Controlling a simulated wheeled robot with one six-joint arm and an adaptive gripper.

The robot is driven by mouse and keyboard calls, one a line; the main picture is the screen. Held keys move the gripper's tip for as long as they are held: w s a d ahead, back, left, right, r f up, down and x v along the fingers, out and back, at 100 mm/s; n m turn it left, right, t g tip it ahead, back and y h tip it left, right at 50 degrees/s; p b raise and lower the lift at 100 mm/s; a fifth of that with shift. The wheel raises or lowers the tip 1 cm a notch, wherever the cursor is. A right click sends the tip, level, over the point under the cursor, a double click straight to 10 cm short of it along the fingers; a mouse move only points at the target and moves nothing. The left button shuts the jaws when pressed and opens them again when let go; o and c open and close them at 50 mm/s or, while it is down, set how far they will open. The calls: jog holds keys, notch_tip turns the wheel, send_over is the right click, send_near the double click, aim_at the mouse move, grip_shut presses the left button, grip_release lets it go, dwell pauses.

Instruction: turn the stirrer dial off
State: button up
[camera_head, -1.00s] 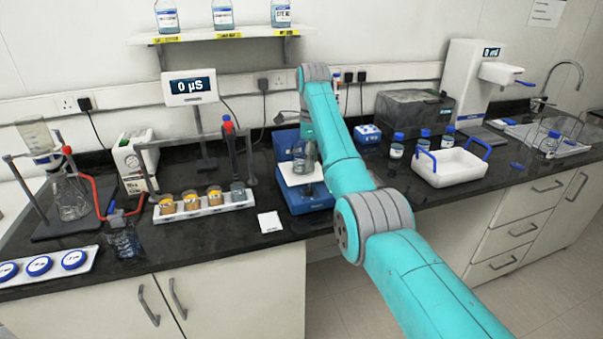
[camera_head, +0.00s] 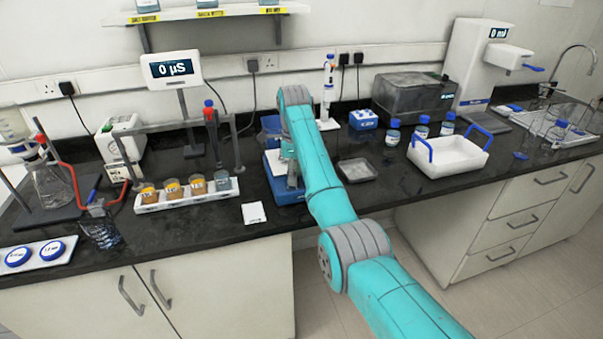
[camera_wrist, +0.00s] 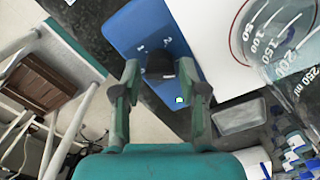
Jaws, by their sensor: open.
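The stirrer (camera_head: 287,192) is a blue unit on the dark bench, largely hidden behind my arm in the head view. In the wrist view its blue front panel (camera_wrist: 150,28) shows a black dial (camera_wrist: 160,66) with small white marks and a lit green lamp (camera_wrist: 179,99) beside it. My gripper (camera_wrist: 160,75) is open, with one finger on each side of the dial in the picture. I cannot tell whether the fingers touch it. My gripper is not clearly seen in the head view.
Left of the stirrer are a white card (camera_head: 254,213) and a rack (camera_head: 160,204) of small beakers under a probe stand. Right of it are a shallow grey tray (camera_head: 357,170), blue-capped bottles (camera_head: 392,135) and a white tub (camera_head: 448,160). The bench front edge is close.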

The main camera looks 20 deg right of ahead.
jog(key=shift+f, duration=0.25)
grip_shut()
